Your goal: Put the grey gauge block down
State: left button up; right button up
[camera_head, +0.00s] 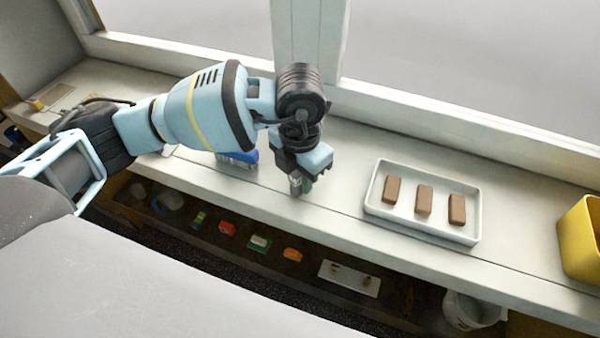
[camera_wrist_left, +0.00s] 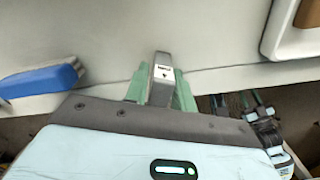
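The grey gauge block (camera_wrist_left: 161,72) is between the two green fingers of my left gripper (camera_wrist_left: 160,88) in the left wrist view. The fingers are shut on it, and a small dark mark shows on its pale end. In the head view my left gripper (camera_head: 301,184) points down at the white counter (camera_head: 345,228), near its front edge. The block (camera_head: 295,182) shows there only as a small grey piece at the fingertips. I cannot tell whether it touches the counter.
A white tray (camera_head: 375,210) with three brown bars stands right of the gripper. A blue brush (camera_head: 240,158) lies to its left, partly hidden by my arm. A yellow bin (camera_head: 580,240) is at far right. A lower shelf with small items runs below the counter's front edge.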

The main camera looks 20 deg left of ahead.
pick_arm(q)
jog(key=shift+o, duration=1.3)
jog(key=shift+r, duration=0.15)
notch_tip(320, 180, up, 11)
jog(key=shift+f, duration=0.15)
jog(key=shift+r, duration=0.7)
